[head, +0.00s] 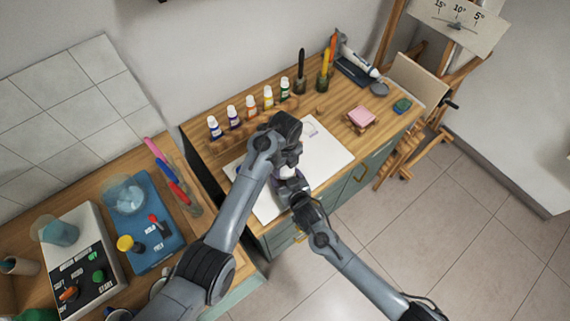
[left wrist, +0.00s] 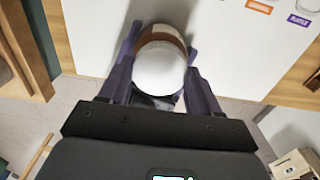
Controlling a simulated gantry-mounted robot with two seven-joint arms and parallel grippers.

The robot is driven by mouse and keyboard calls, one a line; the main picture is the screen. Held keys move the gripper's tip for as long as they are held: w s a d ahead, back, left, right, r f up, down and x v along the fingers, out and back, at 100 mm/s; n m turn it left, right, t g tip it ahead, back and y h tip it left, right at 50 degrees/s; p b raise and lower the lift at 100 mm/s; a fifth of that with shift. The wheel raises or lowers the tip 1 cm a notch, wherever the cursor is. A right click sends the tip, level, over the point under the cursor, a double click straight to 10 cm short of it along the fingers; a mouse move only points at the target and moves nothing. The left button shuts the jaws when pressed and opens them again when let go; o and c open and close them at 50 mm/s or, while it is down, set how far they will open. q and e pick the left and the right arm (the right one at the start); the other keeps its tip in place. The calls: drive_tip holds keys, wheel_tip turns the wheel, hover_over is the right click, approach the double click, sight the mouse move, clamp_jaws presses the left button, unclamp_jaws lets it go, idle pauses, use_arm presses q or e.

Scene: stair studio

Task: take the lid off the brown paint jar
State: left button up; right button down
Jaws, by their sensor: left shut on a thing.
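The brown paint jar (left wrist: 165,35) shows in the left wrist view as a brown band beside a round white lid (left wrist: 160,68). My left gripper (left wrist: 162,62) has its two purple fingers on either side of the lid and is shut on it. In the head view my left gripper (head: 287,163) reaches over the white sheet, and a small white part of the jar shows below it. My right gripper (head: 287,184) is close below, at the jar; its fingers are mostly hidden, so its grip is unclear. I cannot tell whether lid and jar are apart.
A white sheet (head: 325,158) lies on the wooden desk. Several paint bottles (head: 250,105) line the back. A pink block (head: 361,117) and a pen cup (head: 324,82) stand at the right. A side table at the left holds a blue board (head: 150,245) and a control box (head: 85,262).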

use_arm(q)
drive_tip(key=n, duration=0.6)
drive_tip(key=shift+n, duration=0.4)
drive_tip(key=o, duration=1.2)
